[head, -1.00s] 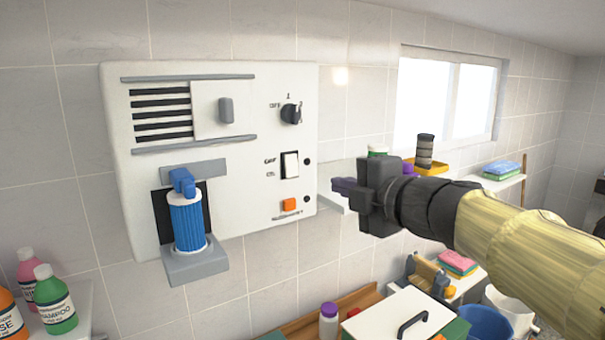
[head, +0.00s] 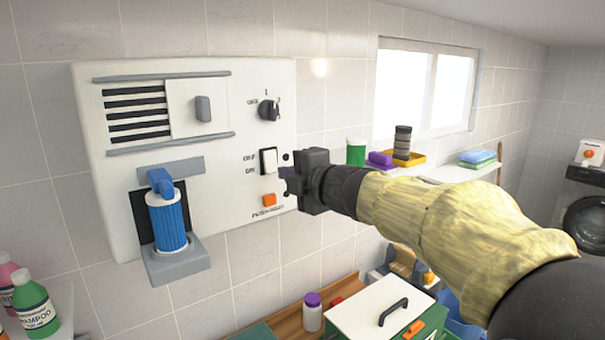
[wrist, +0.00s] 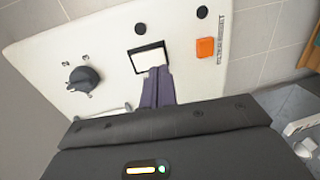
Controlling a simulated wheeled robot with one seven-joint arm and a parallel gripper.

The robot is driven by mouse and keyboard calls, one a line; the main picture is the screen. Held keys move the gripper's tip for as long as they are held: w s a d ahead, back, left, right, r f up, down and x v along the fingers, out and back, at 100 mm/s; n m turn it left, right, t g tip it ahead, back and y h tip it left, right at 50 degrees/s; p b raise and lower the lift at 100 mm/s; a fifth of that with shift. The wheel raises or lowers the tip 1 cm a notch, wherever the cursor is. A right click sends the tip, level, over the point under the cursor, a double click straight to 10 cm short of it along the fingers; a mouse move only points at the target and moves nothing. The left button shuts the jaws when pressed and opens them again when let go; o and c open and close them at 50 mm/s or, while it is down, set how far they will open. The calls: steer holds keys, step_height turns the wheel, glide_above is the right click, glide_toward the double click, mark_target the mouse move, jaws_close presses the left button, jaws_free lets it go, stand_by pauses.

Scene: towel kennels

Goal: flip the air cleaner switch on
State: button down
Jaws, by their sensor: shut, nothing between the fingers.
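The air cleaner (head: 225,215) is a white panel on the tiled wall, with a vent, a slider, a dark knob (head: 268,109) and a blue filter cartridge (head: 168,222). Its white rocker switch (head: 268,160) sits in a black frame, with small labels beside it that I cannot read surely. My gripper (head: 285,180) is shut and empty, just right of and below the switch in the head view. In the wrist view the closed fingertips (wrist: 157,72) reach the switch (wrist: 150,56) and cover part of it. I cannot tell whether they touch it.
An orange button (head: 269,200) is just below the switch; it also shows in the wrist view (wrist: 205,47). Shampoo bottles (head: 35,308) stand at lower left. A lidded box (head: 380,308) and a purple-capped bottle (head: 312,313) are below my arm. A shelf with towels (head: 478,157) is at right.

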mark_target(272, 170)
steer(key=x, duration=0.3)
steer(key=shift+w+a+p, duration=0.1)
steer(key=shift+w+p, duration=0.05)
steer(key=shift+p, duration=0.2)
